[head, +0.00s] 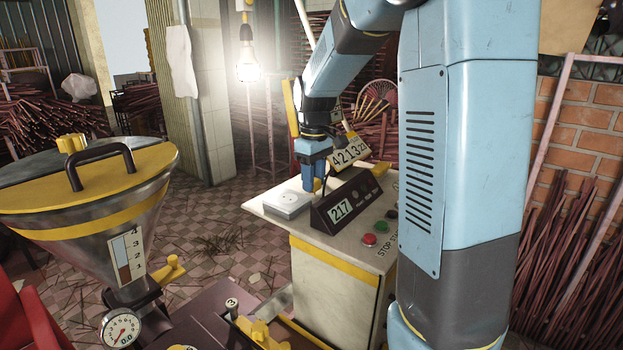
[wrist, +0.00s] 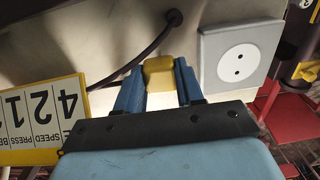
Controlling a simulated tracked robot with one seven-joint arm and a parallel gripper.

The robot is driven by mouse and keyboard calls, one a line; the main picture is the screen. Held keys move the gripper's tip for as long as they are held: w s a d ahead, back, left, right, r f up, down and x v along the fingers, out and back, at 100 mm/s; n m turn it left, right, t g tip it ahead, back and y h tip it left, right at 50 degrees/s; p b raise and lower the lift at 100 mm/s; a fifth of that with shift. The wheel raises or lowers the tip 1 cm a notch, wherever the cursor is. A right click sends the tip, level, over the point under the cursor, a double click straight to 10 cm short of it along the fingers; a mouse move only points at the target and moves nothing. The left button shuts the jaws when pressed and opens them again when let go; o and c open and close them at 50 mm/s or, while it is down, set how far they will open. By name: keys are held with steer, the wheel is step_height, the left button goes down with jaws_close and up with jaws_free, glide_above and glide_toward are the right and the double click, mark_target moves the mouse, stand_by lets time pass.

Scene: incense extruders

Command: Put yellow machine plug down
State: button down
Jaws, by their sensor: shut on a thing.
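The yellow machine plug (wrist: 158,73) is between the two blue fingers of my gripper (wrist: 159,78) in the wrist view. The fingers are shut on its sides. In the head view my gripper (head: 314,184) points down over the cabinet top, and a bit of the yellow plug (head: 318,185) shows by the fingers. A grey wall-type socket (wrist: 238,57) with two holes lies to the right of the plug in the wrist view, apart from it. In the head view the socket (head: 287,203) sits on the cabinet top, left of my gripper, with nothing in it. The plug's underside is hidden.
The cabinet (head: 335,287) carries a dark display box (head: 345,203) reading 217, a red button (head: 368,239) and a yellow-framed number sign (head: 349,153). A dark cable (wrist: 140,57) runs across the top. A hopper (head: 85,200) with a yellow lid stands at left.

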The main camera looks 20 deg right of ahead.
steer(key=shift+f, duration=0.6)
steer(key=c, duration=0.7)
jaws_free()
step_height(320, 180, up, 13)
steer(key=s+f+m+t, duration=0.2)
steer(key=s+m+t, duration=0.1)
steer(key=s, duration=0.9)
steer(key=s+f+m+t, duration=0.2)
steer(key=s+m, duration=0.1)
steer(key=s, duration=0.9)
steer(key=shift+s+a+m+t, duration=0.3)
steer(key=shift+s+m+t, duration=0.1)
